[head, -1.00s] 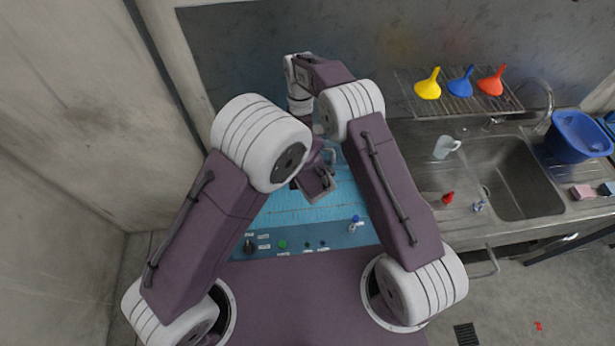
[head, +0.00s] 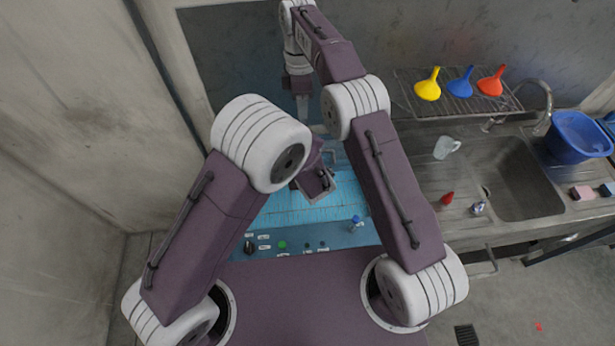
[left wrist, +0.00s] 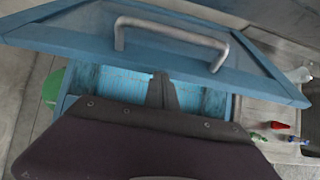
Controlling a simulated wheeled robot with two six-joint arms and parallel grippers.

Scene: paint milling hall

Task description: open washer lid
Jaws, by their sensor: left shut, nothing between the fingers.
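The washer is the blue machine (head: 310,238) in front of me, with labels and knobs on its front panel. In the left wrist view its blue-framed lid (left wrist: 60,40) stands ajar, and the light blue inside (left wrist: 95,80) shows below its front edge. A grey bar handle (left wrist: 172,32) is on the lid. My left gripper (left wrist: 160,80) is shut and empty, its fingertips at or under the lid's front edge; contact is unclear. My right gripper (head: 302,106) points down over the back of the washer, partly behind my arm; its jaw opening is unclear.
To the right is a steel sink (head: 515,185) with a clear mug (head: 445,147), a red item (head: 447,198) and a blue basin (head: 578,137). Yellow, blue and red funnels stand on a rack (head: 452,107). A concrete wall (head: 60,120) bounds the left.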

